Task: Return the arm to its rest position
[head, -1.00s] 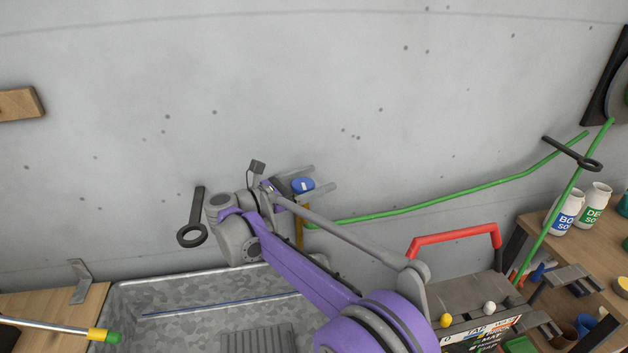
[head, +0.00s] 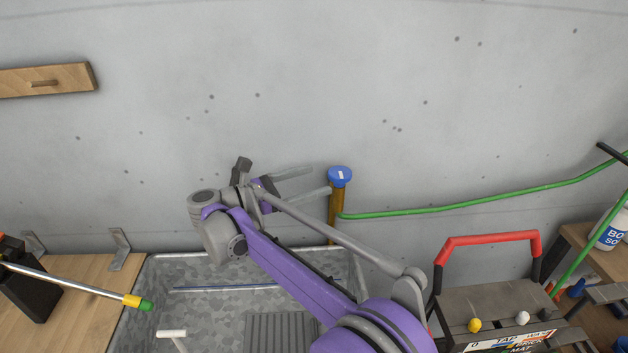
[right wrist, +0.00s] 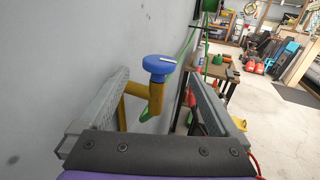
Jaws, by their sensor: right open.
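My right gripper (head: 320,180) is open and empty, in front of the concrete wall above the grey basin. A yellow-brown tap (head: 334,215) with a blue round handle (head: 340,174) stands just right of its fingertips. In the right wrist view, the open fingers of the right gripper (right wrist: 158,88) frame the tap (right wrist: 150,97) and its blue handle (right wrist: 160,66), which appear beyond the tips. No contact shows. My purple right arm reaches up from the lower right. My left gripper is out of view.
The mottled grey basin (head: 154,290) lies below the arm. A green hose (head: 480,204) runs right from the tap. A wooden peg board (head: 60,78) hangs at left. The upper wall is clear.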

